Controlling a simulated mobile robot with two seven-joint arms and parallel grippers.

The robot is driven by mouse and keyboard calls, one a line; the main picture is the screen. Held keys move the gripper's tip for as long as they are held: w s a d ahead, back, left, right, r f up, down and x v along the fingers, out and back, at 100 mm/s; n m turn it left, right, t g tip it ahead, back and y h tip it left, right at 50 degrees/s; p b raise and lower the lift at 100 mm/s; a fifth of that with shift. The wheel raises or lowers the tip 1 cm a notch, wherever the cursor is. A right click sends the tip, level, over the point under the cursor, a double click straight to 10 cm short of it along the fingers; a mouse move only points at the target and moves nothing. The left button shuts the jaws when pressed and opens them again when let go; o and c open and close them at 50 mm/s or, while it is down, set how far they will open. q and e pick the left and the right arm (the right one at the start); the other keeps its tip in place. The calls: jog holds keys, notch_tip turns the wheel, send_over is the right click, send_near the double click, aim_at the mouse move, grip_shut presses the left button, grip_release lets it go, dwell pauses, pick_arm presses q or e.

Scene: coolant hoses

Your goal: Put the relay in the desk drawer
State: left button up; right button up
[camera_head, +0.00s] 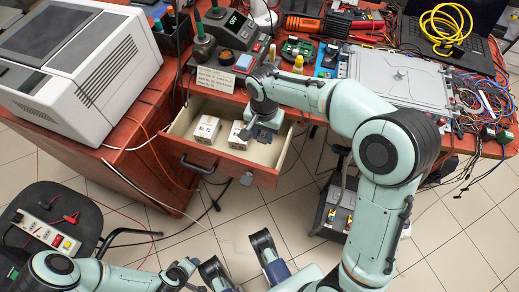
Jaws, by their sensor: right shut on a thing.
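The desk drawer (172,147) is pulled open at the front of the red desk. My right gripper (262,134) is low at the drawer's right part, pointing down. It is shut on a small grey thing, which I take to be the relay; the fingers hide most of it. I cannot tell whether it touches the drawer floor. My left arm comes in at the bottom left, and its gripper (190,270) is near the bottom edge, away from the drawer. I cannot make out whether its fingers are apart.
A labelled white box (207,130) and a second white box (238,136) stand in the drawer, the second close left of my right gripper. A large white machine (90,70) stands left. Tools, a metal panel (400,78) and tangled wires crowd the desk. A black chair (60,205) is lower left.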

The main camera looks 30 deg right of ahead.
jog(key=b, duration=0.2)
send_over(263, 159)
notch_tip(263, 159, down, 7)
jog(key=shift+f, duration=0.1)
notch_tip(263, 159, down, 5)
jog(key=shift+w+f+b, duration=0.1)
jog(key=shift+f+b, duration=0.1)
jog(key=shift+b, duration=0.5)
pick_arm(q)
jog(key=shift+y, duration=0.3)
jog(key=f, duration=0.1)
jog(key=a+f, duration=0.1)
jog(key=f, duration=0.1)
jog(key=a+f, duration=0.1)
jog(key=f, duration=0.1)
jog(key=shift+s+f, duration=0.2)
jog(key=shift+f, duration=0.05)
jog(key=shift+a, duration=0.1)
pick_arm(e)
jog(key=shift+f, duration=0.1)
